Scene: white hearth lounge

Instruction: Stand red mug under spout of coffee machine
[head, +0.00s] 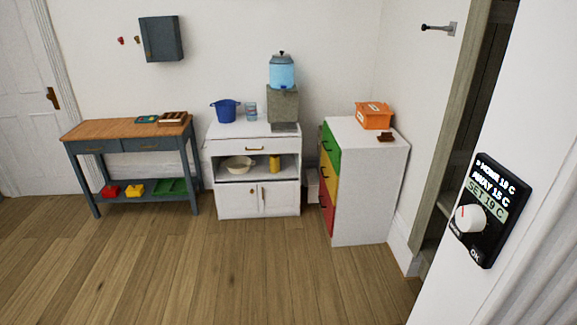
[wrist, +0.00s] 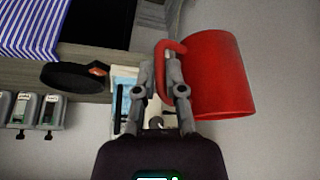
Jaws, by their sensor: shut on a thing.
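The red mug (wrist: 220,75) is in the upper right of the wrist view. My gripper (wrist: 161,66) is shut on its handle, with the mug's body on the right side of the fingers. I cannot tell from this view how upright the mug is or what is directly below it. My gripper and the mug do not show in the head view. I cannot make out a coffee machine or its spout for certain in either view.
The wrist view shows a black pan (wrist: 75,76), a blue-striped cloth (wrist: 30,28) and small containers (wrist: 22,109). The head view shows a white cabinet (head: 225,131) with a blue-topped dispenser (head: 282,73), a workbench (head: 100,129), coloured drawers (head: 329,170) and open wooden floor.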

